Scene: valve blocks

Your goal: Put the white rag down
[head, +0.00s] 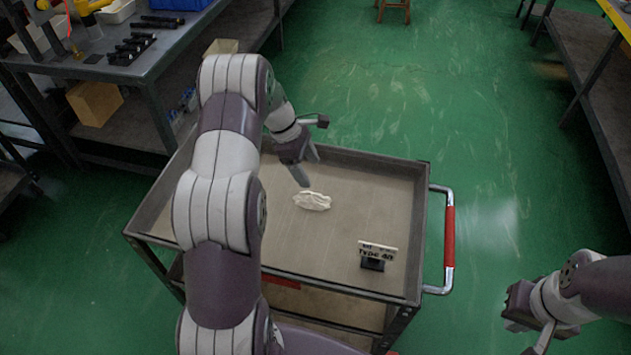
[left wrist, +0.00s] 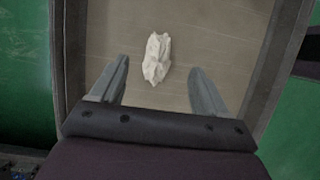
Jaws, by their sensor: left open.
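The white rag (head: 312,201) lies crumpled on the top tray of the cart (head: 360,177), near its middle. My left gripper (head: 308,170) is above the tray, just behind and to the left of the rag in the head view. In the left wrist view the rag (left wrist: 156,58) lies beyond the open fingertips of my left gripper (left wrist: 157,74), with nothing between the fingers. My right gripper (head: 522,335) is at the lower right, off the cart; its fingers are partly cut off by the frame edge.
A workbench (head: 150,45) with dark tools stands at the back left.

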